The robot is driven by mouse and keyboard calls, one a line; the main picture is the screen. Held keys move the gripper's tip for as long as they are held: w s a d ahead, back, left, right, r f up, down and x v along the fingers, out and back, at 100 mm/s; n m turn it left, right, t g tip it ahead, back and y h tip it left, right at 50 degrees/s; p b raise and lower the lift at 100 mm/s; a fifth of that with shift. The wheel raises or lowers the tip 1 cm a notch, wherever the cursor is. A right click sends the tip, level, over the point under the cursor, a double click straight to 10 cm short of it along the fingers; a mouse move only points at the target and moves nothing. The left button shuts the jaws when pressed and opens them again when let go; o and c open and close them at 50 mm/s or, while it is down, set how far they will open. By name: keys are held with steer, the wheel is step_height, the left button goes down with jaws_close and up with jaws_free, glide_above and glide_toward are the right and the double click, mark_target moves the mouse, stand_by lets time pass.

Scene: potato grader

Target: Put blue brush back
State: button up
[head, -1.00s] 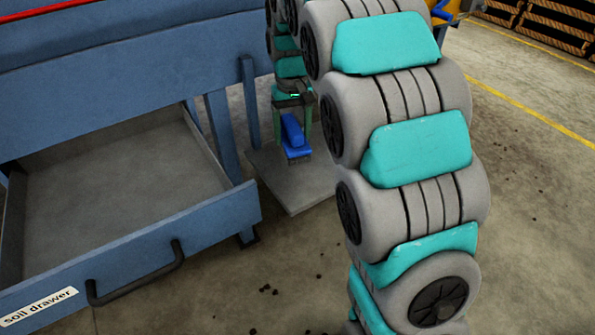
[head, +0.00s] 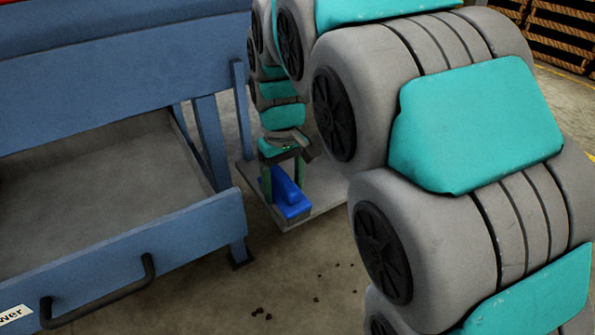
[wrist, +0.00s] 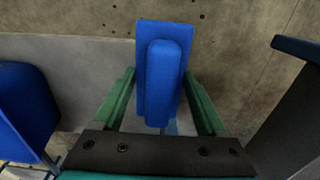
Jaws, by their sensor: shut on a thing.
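My gripper (head: 282,182) hangs fingers-down beside the blue machine and is shut on the blue brush (head: 291,203). In the wrist view the brush (wrist: 164,85) sits between the two green fingers of my gripper (wrist: 159,92), with its raised grip along the middle and its flat blue body beyond. In the head view the brush overlaps the front edge of a grey slab (head: 325,196). I cannot tell whether it touches the slab. No holder for the brush can be made out.
The open soil drawer (head: 195,228) with a black handle (head: 100,296) juts out at left. Blue machine legs (head: 211,140) stand close left of my gripper. Another blue thing (wrist: 25,105) lies at the wrist view's left. Dark crumbs (head: 260,312) dot the open floor.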

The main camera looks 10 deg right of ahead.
steer(key=w+d, duration=0.1)
steer(key=w, duration=0.2)
steer(key=w+d, duration=0.2)
steer(key=w, duration=0.1)
steer(key=w+d+f, duration=0.1)
steer(key=w+d, duration=0.1)
steer(key=w, duration=0.1)
steer(key=shift+w+d, duration=0.1)
steer(key=shift+w, duration=0.25)
steer(key=shift+w+d+f, duration=0.1)
steer(key=shift+w+f, duration=0.05)
step_height(320, 180, down, 2)
steer(key=shift+f, duration=0.65)
steer(key=o, duration=1.5)
steer(key=shift+f, duration=0.15)
steer(key=shift+o, duration=0.2)
